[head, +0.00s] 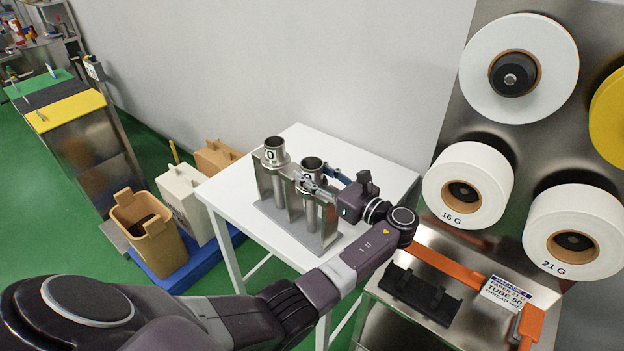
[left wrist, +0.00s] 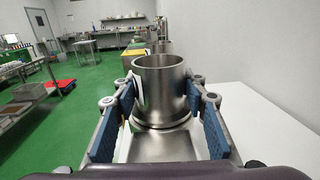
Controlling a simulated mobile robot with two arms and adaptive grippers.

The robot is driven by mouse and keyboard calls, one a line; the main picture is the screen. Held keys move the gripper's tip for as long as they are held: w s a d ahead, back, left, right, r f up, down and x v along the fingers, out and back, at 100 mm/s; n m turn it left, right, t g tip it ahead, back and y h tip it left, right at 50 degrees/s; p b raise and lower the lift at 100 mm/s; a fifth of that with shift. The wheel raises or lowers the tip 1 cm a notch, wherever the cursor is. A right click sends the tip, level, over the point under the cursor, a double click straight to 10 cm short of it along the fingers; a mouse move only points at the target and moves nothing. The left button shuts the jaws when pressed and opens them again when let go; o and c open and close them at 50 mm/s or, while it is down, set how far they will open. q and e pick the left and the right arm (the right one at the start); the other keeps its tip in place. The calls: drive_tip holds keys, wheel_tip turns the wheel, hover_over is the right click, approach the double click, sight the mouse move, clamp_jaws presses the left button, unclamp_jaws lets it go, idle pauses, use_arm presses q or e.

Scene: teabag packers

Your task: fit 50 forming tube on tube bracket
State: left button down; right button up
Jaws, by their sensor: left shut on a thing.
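Two steel tubes stand upright in a steel rack (head: 268,183) on the white table. The left tube (head: 274,156) has a white label on which I can read only a 0. My left gripper (head: 318,181) is shut on the right tube (head: 311,165), near its top; this tube's label is partly hidden by the fingers. In the left wrist view the held tube (left wrist: 160,78) stands upright between the blue finger pads. A black bracket-like part (head: 420,293) sits on the machine's steel shelf; I cannot tell if it is the tube bracket. My right gripper is out of view.
The white table (head: 235,192) is otherwise mostly clear. The machine at right carries large paper rolls (head: 468,185), an orange bar (head: 445,264) and a sign reading TUBE 50 (head: 507,294). Brown and white bins (head: 146,228) stand left of the table.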

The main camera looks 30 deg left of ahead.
use_arm(q)
wheel_tip(320, 180, up, 24)
drive_tip(key=p, duration=0.2)
idle(1.3)
idle(0.6)
